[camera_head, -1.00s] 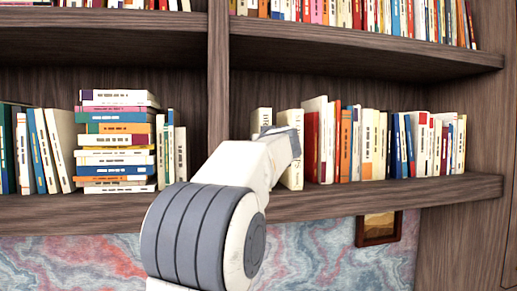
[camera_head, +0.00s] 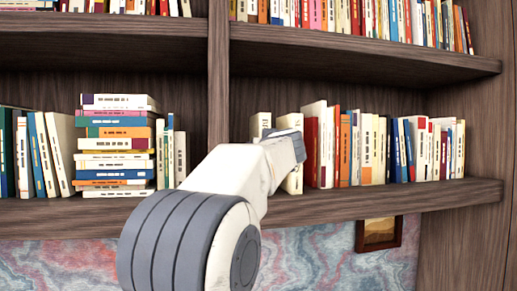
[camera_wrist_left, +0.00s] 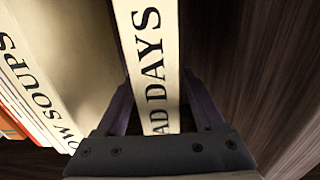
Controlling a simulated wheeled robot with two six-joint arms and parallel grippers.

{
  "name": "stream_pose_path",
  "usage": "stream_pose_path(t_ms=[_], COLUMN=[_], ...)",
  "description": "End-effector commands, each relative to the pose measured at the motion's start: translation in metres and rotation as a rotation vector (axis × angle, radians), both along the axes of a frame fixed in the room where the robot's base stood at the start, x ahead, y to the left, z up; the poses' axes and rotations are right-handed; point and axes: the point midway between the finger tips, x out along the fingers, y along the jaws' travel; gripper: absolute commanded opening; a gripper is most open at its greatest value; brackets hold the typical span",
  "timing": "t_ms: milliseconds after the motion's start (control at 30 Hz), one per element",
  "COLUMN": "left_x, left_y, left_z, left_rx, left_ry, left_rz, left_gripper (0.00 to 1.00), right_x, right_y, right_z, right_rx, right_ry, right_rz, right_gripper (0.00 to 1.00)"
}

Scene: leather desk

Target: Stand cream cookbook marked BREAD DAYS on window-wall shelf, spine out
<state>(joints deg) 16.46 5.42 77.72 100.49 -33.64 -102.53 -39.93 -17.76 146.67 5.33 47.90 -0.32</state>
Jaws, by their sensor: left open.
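The cream cookbook (camera_wrist_left: 150,50) shows its spine in the left wrist view, with large black letters ending in "AD DAYS"; the rest of the title is cut off or hidden. My left gripper (camera_wrist_left: 157,100) is open, with one finger on each side of the spine. I cannot tell whether the fingers touch it. In the head view my left gripper (camera_head: 284,146) is at the left end of the right-hand book row. Two cream books, a left one (camera_head: 260,124) and a right one (camera_head: 291,182), stand there partly hidden; lettering is too small to read. My right gripper is not in view.
A cream book ending "OW SOUPS" (camera_wrist_left: 35,95) stands beside the cookbook in the wrist view, then orange spines. A wooden divider (camera_head: 218,90) stands left of the row. A book stack (camera_head: 115,150) lies beyond it. A small framed picture (camera_head: 379,233) hangs below the shelf.

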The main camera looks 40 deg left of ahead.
Motion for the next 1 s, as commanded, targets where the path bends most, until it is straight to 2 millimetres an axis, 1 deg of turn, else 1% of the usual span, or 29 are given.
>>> stream_pose_path(t_ms=[33,200,400,600,1000], left_x=[-0.008,-0.032,-0.053,-0.061,-0.061], left_y=[-0.01,-0.039,-0.063,-0.071,-0.071], left_z=[-0.002,-0.002,-0.001,-0.001,0.0], left_rx=[0.001,0.0,0.0,0.0,0.0], left_ry=[-0.003,-0.003,-0.001,0.0,0.0], left_rz=[-0.004,-0.004,-0.002,0.0,0.001], left_gripper=[0.7,0.7,0.7,0.7,0.7], right_x=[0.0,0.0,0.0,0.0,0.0], right_y=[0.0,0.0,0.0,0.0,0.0], right_z=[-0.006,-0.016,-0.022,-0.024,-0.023], right_rx=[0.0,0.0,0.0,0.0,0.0], right_ry=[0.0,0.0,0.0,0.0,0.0], right_rz=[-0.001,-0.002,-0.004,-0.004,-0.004], right_gripper=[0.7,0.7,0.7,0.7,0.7])
